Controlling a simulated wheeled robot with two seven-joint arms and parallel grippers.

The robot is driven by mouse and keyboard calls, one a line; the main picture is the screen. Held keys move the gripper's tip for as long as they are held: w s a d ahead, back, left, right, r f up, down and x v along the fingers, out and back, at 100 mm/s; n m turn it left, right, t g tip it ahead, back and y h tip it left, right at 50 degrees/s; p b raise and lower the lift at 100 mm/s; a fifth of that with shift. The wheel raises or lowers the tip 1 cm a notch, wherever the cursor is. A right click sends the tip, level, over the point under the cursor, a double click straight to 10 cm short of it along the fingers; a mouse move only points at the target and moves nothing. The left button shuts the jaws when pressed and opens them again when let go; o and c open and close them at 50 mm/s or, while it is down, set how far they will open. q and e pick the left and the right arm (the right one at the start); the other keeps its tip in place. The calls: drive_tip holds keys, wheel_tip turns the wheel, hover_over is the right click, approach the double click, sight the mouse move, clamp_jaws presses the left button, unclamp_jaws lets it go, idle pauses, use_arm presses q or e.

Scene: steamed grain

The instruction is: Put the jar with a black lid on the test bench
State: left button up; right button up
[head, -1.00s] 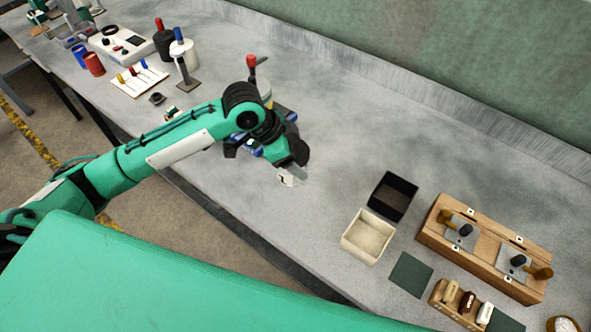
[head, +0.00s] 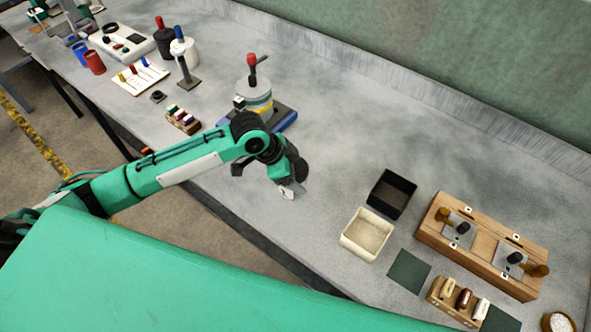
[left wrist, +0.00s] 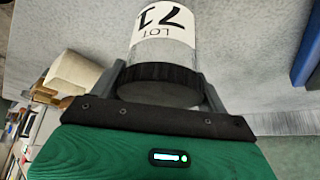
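My left gripper (head: 286,178) reaches over the front part of the long grey bench top (head: 330,150). In the left wrist view, its two fingers (left wrist: 160,88) flank the black lid (left wrist: 160,75) of a clear jar with a white label reading "LOT 71" (left wrist: 163,20). The gripper is shut on the jar at its lid. In the head view only a small pale part of the jar (head: 288,192) shows below the gripper; the rest is hidden. I cannot tell whether its base touches the bench. My right gripper is not in view.
A round device on a blue base (head: 285,117) stands behind my left forearm. A cream box (head: 351,244), a black box (head: 408,187) and a wooden fixture (head: 470,246) are to the right. Bare bench lies between the gripper and the boxes.

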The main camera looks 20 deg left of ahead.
use_arm(q)
drive_tip(key=shift+o, duration=1.3)
drive_tip(key=shift+r, duration=0.2)
drive_tip(key=b+v, duration=0.1)
drive_tip(key=v, duration=1.1)
drive_tip(key=shift+b, duration=0.4)
